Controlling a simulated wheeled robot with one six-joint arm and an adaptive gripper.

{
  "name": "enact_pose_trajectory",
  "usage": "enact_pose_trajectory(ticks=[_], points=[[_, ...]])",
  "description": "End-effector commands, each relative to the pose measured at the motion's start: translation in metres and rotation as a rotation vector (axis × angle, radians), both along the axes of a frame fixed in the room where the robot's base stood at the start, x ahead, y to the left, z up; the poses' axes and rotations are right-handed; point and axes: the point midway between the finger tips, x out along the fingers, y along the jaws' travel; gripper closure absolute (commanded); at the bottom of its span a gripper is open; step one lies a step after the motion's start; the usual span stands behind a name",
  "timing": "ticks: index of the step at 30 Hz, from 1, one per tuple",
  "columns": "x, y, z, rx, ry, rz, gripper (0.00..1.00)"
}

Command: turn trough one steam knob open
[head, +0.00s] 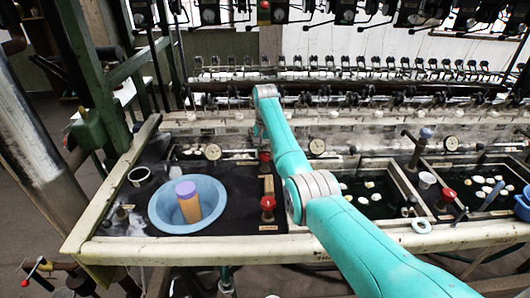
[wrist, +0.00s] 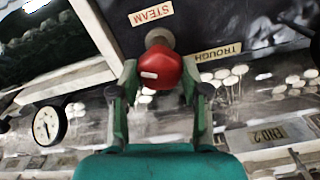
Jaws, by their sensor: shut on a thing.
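The red steam knob (wrist: 160,68) sits between the two fingers of my gripper (wrist: 160,90) in the wrist view. The fingers are closed on its sides. A yellow STEAM label (wrist: 151,13) lies beside the knob, and a TROUGH label (wrist: 219,52) is to the right, its number not readable. In the head view, a red knob (head: 265,157) stands at the back of the dark top, just below the far end of my arm, which looks like the held one. My fingers are too small to make out there.
A second red knob (head: 268,203) stands nearer the front edge. A blue basin (head: 160,212) with a purple-topped tan cylinder (head: 188,205) is to the left. Troughs with pale cocoons lie to the right, with another red knob (head: 446,196). A gauge (wrist: 48,125) is near my gripper.

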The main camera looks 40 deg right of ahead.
Motion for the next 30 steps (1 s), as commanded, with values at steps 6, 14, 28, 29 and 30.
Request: enact_pose_trajectory(ticks=[6, 14, 28, 29, 30], points=[[0.0001, 0.0, 0.0, -0.001, -0.001, 0.179, 0.89], [0.0001, 0.0, 0.0, -0.001, -0.001, 0.332, 0.89], [0.0002, -0.0001, 0.0001, -0.001, -0.001, 0.419, 0.89], [0.0002, -0.0001, 0.0001, -0.001, -0.001, 0.419, 0.89], [0.0002, -0.0001, 0.0001, -0.001, -0.001, 0.419, 0.89]])
